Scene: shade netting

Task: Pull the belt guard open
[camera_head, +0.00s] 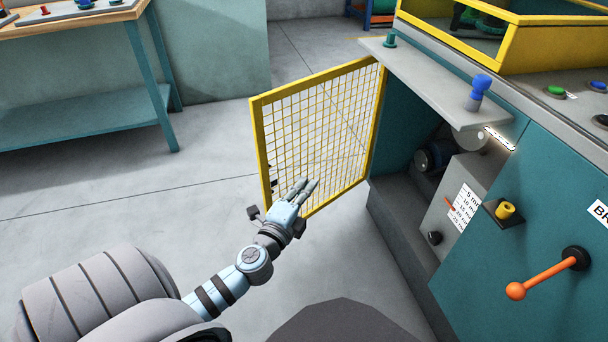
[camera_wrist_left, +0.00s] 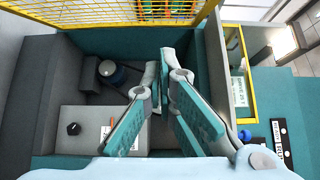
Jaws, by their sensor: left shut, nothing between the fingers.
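The belt guard (camera_head: 325,125) is a yellow-framed wire mesh door. In the head view it stands swung out from the teal machine (camera_head: 520,200), its hinge side at the machine's corner, and the bay behind it is uncovered. My left gripper (camera_head: 308,186) is shut and empty, in front of the guard's lower part in the head view; I cannot tell whether it touches the mesh. In the left wrist view the shut fingers (camera_wrist_left: 165,65) point toward the open bay, and yellow mesh (camera_wrist_left: 100,12) shows along the top. My right gripper is in neither view.
The open bay holds a dark motor (camera_head: 432,155) and a grey box with a scale label (camera_head: 465,207). An orange-knobbed lever (camera_head: 545,277) juts from the machine front. A grey shelf (camera_head: 430,80) overhangs the bay. A workbench (camera_head: 75,105) stands back left; the floor between is clear.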

